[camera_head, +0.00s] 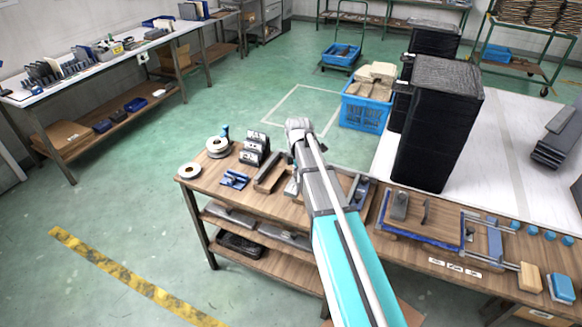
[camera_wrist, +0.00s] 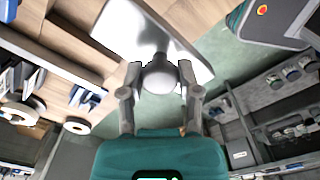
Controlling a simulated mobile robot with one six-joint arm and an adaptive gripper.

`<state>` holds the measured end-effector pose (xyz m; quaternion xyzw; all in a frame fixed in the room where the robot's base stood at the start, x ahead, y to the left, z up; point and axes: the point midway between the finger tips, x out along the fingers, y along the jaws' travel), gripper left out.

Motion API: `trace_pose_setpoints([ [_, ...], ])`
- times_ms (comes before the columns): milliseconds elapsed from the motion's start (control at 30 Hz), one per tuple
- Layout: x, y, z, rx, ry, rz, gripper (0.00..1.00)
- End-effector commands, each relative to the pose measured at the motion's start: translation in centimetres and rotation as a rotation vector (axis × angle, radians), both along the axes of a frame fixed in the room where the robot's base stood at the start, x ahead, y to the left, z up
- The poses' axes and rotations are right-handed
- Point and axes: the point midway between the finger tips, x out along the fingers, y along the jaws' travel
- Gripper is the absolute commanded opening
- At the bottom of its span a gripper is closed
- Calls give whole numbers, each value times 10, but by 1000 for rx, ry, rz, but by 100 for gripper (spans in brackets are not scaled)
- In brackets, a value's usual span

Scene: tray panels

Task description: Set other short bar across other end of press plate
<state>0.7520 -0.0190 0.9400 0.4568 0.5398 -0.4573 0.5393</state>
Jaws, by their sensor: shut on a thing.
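In the wrist view my gripper (camera_wrist: 160,68) is shut on a pale grey piece (camera_wrist: 150,35). It has a rounded knob between the fingertips and a broad flat part beyond; I cannot tell whether it is a short bar. A blue-edged board (camera_head: 385,233) on the bench carries short grey pieces (camera_head: 400,205). A grey and blue frame (camera_head: 494,243) stands right of it. I cannot tell which is the press plate.
Floor left of the bench is clear.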

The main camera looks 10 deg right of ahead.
Motion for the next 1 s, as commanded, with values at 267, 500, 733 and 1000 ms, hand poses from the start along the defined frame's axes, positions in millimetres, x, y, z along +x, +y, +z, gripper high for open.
trace_pose_setpoints([
  [267,-46,-7,22,0,0,-1,0],
  [500,-59,-9,27,0,0,-1,0],
  [733,-61,-10,27,0,0,0,0],
  [1000,-60,-10,27,0,0,0,0],
])
